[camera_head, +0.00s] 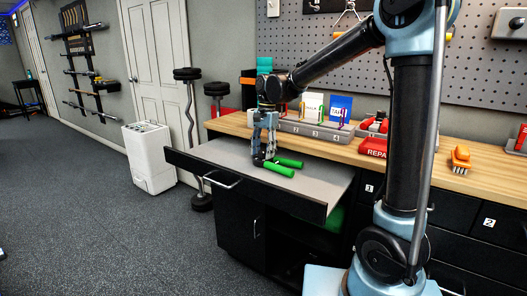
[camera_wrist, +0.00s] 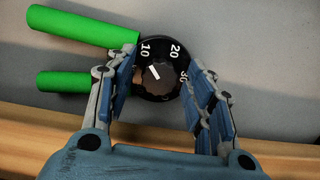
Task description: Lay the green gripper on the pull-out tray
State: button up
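The green gripper (camera_head: 279,169) is a hand gripper with two green handles and a round black dial marked 10, 20, 30. It lies on the grey surface of the pull-out tray (camera_head: 215,155), handles pointing right in the head view. In the wrist view its dial (camera_wrist: 158,68) lies between my fingers, and the handles reach to the left over the tray (camera_wrist: 250,45). My gripper (camera_head: 264,157) points down at the dial end. Its fingers (camera_wrist: 160,72) stand apart on either side of the dial, with no clear grip on it.
The wooden bench top (camera_head: 400,168) runs behind the tray, with a numbered grey organizer (camera_head: 317,133), a red repair bin (camera_head: 373,147) and an orange brush (camera_head: 460,157). A white bin (camera_head: 150,157) stands on the floor at left. Much of the tray is clear.

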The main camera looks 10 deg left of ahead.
jog(key=shift+r, duration=0.1)
notch_tip(320, 180, up, 12)
jog(key=w, duration=0.1)
jog(key=shift+w+d, duration=0.35)
dwell(0.3)
